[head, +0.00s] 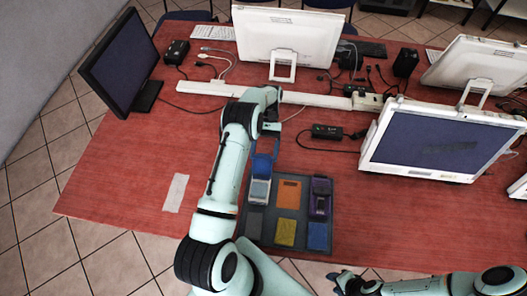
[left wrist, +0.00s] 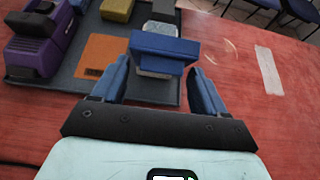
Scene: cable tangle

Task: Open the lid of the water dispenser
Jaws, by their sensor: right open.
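No object is clearly recognisable as a water dispenser. In the head view the left gripper (head: 263,160) hangs over the tray's far left. My right gripper (head: 343,278) is open and empty near the bottom edge, away from the tray.
The tray also holds a purple and black item (head: 320,200), an orange piece (head: 288,192), a yellow piece (head: 285,232) and a blue piece (head: 318,236). Monitors (head: 285,35) (head: 430,140) and cables crowd the red table's back and right. The left front is mostly clear.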

